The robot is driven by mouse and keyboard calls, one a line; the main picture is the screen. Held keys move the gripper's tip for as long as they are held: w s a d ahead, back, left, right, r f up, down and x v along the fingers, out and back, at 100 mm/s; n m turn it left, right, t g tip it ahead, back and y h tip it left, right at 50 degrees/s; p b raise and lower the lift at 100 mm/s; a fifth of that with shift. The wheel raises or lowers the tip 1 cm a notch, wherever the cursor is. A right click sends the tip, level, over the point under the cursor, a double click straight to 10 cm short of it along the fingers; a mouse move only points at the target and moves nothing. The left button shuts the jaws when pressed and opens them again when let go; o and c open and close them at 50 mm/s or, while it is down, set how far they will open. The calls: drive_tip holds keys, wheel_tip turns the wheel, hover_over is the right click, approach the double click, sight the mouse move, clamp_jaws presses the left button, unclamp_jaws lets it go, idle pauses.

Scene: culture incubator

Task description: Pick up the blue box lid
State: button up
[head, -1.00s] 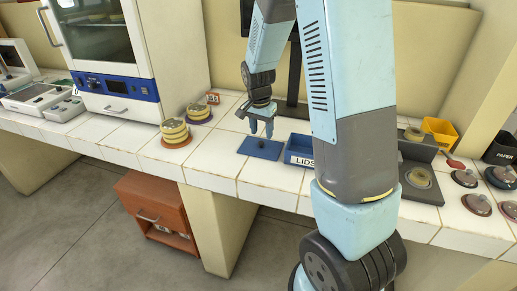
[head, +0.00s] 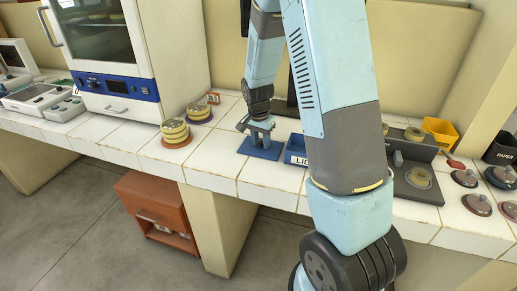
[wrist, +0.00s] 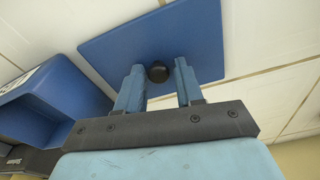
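The blue box lid (head: 246,148) lies flat on the white tiled bench in the head view. It is a flat blue plate with a round dark knob (wrist: 158,72) at its middle, and the plate also shows in the wrist view (wrist: 200,32). My gripper (head: 262,144) is just above the lid, pointing down. In the wrist view my gripper (wrist: 157,76) has its two fingers apart, one on each side of the knob, with gaps visible. The knob is hidden by my gripper in the head view.
A blue box (head: 296,147) labelled LIDS stands just right of the lid, close to my gripper; its side shows in the wrist view (wrist: 50,105). Stacked dishes (head: 176,133) stand to the left. A grey stand (head: 418,190) is further right, beyond my arm.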

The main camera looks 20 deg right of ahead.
clamp_jaws()
